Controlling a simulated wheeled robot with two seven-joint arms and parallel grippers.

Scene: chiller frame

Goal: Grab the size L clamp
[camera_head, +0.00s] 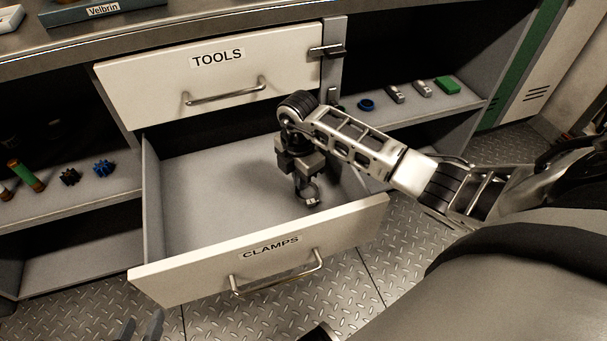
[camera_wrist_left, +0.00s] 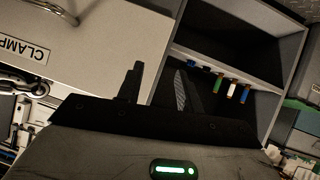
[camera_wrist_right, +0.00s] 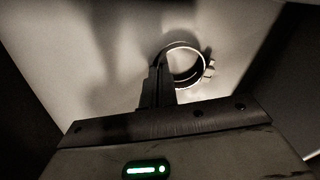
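A round metal ring clamp (camera_head: 311,199) is inside the open drawer marked CLAMPS (camera_head: 345,222). No size mark on it can be read. My right gripper (camera_head: 305,182) points down into the drawer, with its fingers together on the clamp's edge. In the right wrist view the clamp (camera_wrist_right: 204,72) stands out to the right of the closed fingers (camera_wrist_right: 160,75). I cannot tell whether the clamp touches the drawer floor. My left gripper (camera_head: 140,326) is at the bottom edge, outside the drawer; its fingers (camera_wrist_left: 158,84) are apart with nothing between them.
A closed drawer marked TOOLS (camera_head: 150,84) is above the open one. Side shelves hold small parts, including a green block (camera_head: 446,85), a blue ring (camera_head: 366,105) and gears (camera_head: 103,168). The visible drawer floor is otherwise bare. Metal plate floor (camera_head: 400,290) lies in front.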

